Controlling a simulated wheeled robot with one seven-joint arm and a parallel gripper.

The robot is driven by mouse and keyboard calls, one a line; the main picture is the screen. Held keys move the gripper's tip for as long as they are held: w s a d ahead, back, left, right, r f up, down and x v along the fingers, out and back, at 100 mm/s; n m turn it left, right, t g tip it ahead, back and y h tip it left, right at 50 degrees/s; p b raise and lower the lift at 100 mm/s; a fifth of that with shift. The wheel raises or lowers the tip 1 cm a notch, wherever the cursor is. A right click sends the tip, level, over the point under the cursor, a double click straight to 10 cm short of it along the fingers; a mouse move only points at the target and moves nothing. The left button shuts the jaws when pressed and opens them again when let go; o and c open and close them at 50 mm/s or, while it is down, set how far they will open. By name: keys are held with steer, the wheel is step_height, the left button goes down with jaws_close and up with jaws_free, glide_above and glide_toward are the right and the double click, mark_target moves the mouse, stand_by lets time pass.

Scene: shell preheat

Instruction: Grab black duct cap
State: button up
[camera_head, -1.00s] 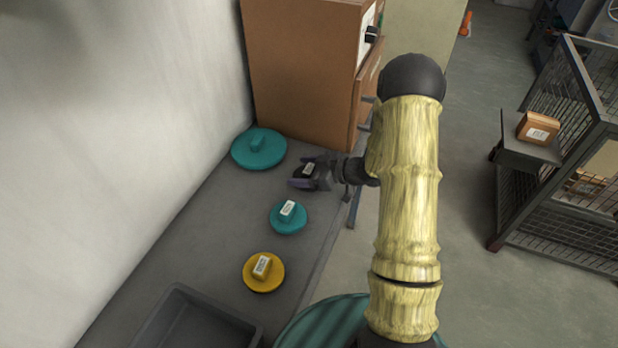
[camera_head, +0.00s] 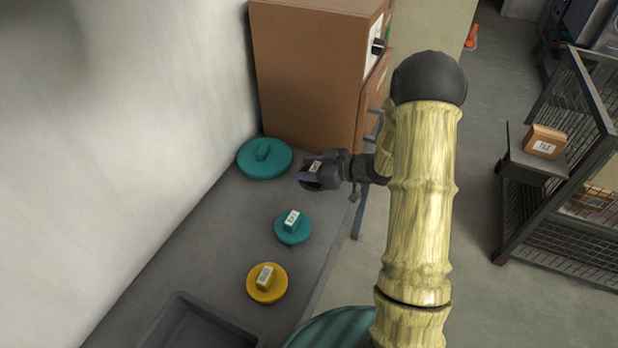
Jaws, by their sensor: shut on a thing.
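The black duct cap (camera_head: 311,184) is small and dark in the head view, with a white label on its handle. My gripper (camera_head: 315,170) is shut on the cap's handle, and the fingers hide part of it. It is over the grey bench (camera_head: 205,235), in front of the brown cabinet. I cannot tell for sure how far the cap is above the bench top.
A large teal cap (camera_head: 264,160) lies by the wall. A small teal cap (camera_head: 293,228) and a yellow cap (camera_head: 266,284) lie nearer. A grey bin (camera_head: 200,325) sits at the near end. The brown cabinet (camera_head: 305,80) stands behind. A wire cage (camera_head: 570,160) is at right.

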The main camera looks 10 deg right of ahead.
step_height(320, 180, up, 5)
steer(key=shift+r, duration=0.15)
stand_by(0.5)
